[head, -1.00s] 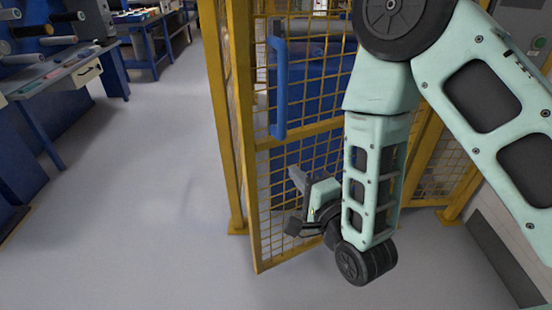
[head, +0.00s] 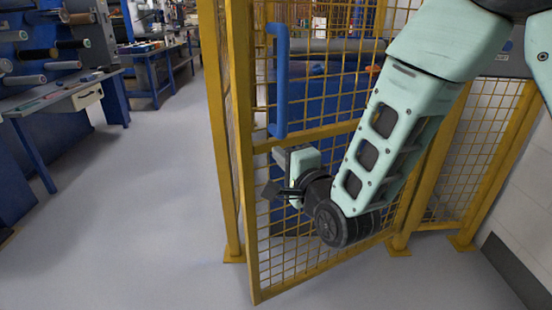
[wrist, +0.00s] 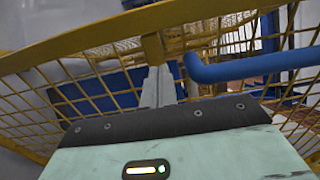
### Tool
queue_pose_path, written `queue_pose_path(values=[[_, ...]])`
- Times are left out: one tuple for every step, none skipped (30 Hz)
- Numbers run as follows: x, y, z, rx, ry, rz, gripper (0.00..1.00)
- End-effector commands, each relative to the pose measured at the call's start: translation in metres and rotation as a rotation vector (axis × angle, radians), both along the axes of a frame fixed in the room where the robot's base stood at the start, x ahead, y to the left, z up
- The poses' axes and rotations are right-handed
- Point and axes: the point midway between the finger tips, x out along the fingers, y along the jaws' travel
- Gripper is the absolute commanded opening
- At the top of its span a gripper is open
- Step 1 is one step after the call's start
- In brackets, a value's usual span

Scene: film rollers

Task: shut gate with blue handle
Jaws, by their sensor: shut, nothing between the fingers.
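The gate (head: 252,272) is a yellow frame with wire mesh. Its lower left corner sticks out towards me past the foot of the fixed post (head: 232,250), so it looks ajar. The blue handle (head: 281,80) is an upright bar on the gate's left side, and in the wrist view it is a blue bar (wrist: 250,66) right of the fingers. My gripper (head: 270,190) is shut and empty, in front of the mesh and below the handle. The wrist view shows its closed fingers (wrist: 158,88) close to a yellow gate bar; I cannot tell whether they touch.
More yellow mesh fence (head: 480,150) stands to the right, by a pale wall. Blue machinery (head: 320,95) shows behind the mesh. Blue workbenches (head: 60,105) stand at the back left. The grey floor (head: 130,220) left of the gate is clear.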

Motion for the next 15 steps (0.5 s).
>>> queue_pose_path(values=[[0.007, 0.003, 0.000, 0.001, -0.002, 0.001, 0.00], [0.009, 0.005, -0.001, 0.000, -0.001, 0.001, 0.00], [0.013, 0.007, 0.000, 0.002, -0.001, 0.002, 0.00], [0.015, 0.008, 0.000, 0.002, -0.001, 0.002, 0.00], [0.017, 0.008, 0.000, 0.001, -0.001, 0.002, 0.00], [0.019, 0.009, 0.000, 0.000, 0.000, 0.002, 0.00], [0.020, 0.010, 0.000, 0.000, 0.000, 0.002, 0.00], [0.021, 0.010, 0.000, 0.000, -0.001, 0.002, 0.00], [0.022, 0.010, 0.000, 0.000, -0.001, 0.001, 0.00], [0.022, 0.010, 0.000, 0.000, -0.001, 0.001, 0.00], [0.023, 0.010, 0.000, 0.000, -0.001, 0.001, 0.00], [0.023, 0.010, 0.000, 0.000, 0.000, 0.002, 0.00], [0.023, 0.010, 0.000, 0.000, 0.000, 0.001, 0.00], [0.023, 0.010, 0.000, 0.000, 0.000, 0.001, 0.00], [0.022, 0.010, 0.000, 0.000, 0.000, 0.001, 0.00]])
